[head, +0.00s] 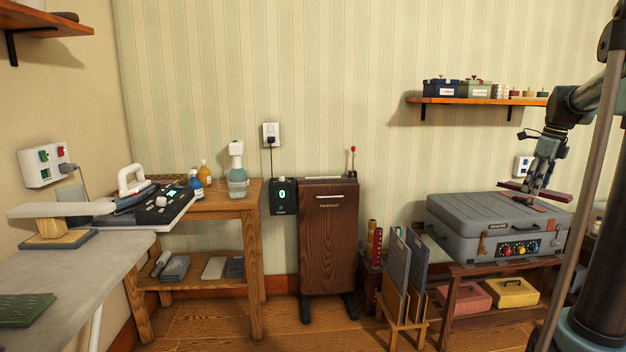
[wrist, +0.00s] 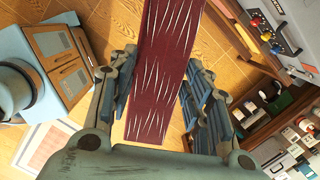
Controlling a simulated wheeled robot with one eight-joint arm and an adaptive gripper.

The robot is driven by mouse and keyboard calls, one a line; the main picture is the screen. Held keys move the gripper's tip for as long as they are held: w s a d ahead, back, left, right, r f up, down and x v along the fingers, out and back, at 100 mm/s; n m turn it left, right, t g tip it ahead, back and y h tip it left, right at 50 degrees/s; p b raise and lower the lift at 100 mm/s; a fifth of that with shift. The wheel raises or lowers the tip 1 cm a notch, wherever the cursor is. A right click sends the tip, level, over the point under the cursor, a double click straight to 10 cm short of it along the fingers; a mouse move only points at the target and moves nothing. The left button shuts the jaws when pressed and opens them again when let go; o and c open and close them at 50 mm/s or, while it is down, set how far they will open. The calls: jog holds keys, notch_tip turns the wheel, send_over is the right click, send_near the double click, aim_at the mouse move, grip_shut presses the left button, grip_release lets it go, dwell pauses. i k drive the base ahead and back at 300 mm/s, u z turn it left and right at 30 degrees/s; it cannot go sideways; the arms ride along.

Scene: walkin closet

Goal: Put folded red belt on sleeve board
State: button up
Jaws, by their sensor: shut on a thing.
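The folded red belt (head: 557,195) is a flat dark red strip at the right of the head view, above the grey case. In the wrist view the belt (wrist: 160,80) shows white slanting marks and runs between the two fingers. My gripper (head: 540,188) is shut on it and points down. The fingers (wrist: 160,65) lie on both sides of the belt. The sleeve board (head: 62,210) is a pale, narrow padded board on a wooden post and dark base at the far left, far from my gripper. Its top looks bare.
The grey case (head: 480,222) with knobs sits on a wooden rack below my gripper. A wooden cabinet (head: 328,250), panel stand (head: 403,280) and wooden table (head: 215,207) with iron and bottles stand between. The grey ironing surface (head: 85,265) holds a green folded cloth (head: 25,310).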

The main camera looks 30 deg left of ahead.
aim_at(61, 206)
jog(key=i, duration=0.9)
jog(key=u, duration=4)
jog(key=i, duration=1.05)
jog(key=z, duration=0.05)
